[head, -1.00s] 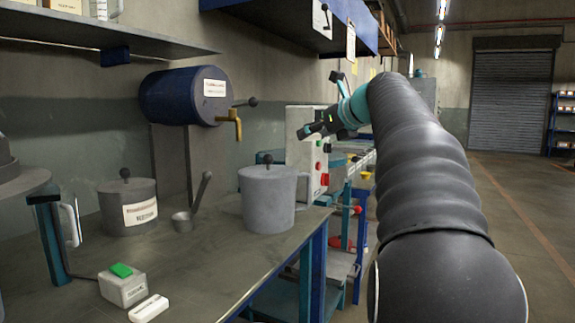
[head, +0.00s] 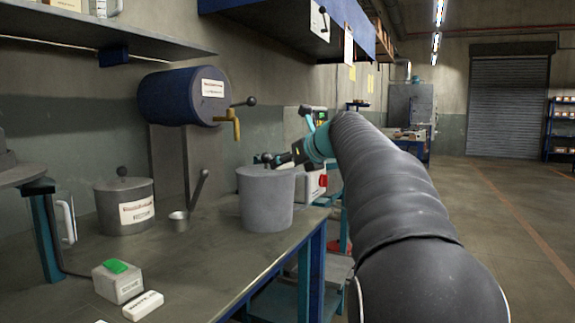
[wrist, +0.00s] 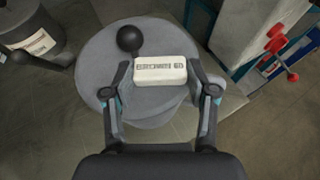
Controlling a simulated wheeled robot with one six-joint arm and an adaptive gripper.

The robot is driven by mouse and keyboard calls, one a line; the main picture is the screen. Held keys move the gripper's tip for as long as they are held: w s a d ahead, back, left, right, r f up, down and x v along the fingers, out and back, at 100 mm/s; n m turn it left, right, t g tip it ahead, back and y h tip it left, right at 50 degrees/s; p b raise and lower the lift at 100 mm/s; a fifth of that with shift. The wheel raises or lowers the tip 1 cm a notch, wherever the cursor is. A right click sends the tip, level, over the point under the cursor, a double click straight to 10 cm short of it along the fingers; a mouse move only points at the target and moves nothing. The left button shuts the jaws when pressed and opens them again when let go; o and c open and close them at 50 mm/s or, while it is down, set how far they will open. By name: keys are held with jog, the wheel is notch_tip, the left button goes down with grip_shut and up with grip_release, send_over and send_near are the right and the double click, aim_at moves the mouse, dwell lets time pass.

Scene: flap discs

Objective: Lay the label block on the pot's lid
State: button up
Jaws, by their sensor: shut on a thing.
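The grey pot (head: 266,205) stands near the bench's right edge, with a flat lid and a dark ball knob (head: 267,158). In the wrist view its round lid (wrist: 95,75) lies below my gripper (wrist: 160,80), with the knob (wrist: 129,40) up and left of the block. My gripper is shut on the white label block (wrist: 160,71), its printed face turned to the camera. The block appears over the lid beside the knob; I cannot tell whether it touches. In the head view my gripper (head: 272,159) is behind the knob at lid height, and the block is not distinguishable.
A block with a green top (head: 118,282) and another white block (head: 143,305) lie in front. A blue drum with a brass tap (head: 180,97) hangs above.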

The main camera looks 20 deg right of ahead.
jog(key=o, duration=0.9)
jog(key=shift+f, duration=0.1)
jog(key=shift+s+r, duration=0.1)
jog(key=shift+r, duration=0.1)
jog(key=v, duration=1.1)
jog(key=shift+s+r, duration=0.15)
jog(key=shift+s, duration=0.2)
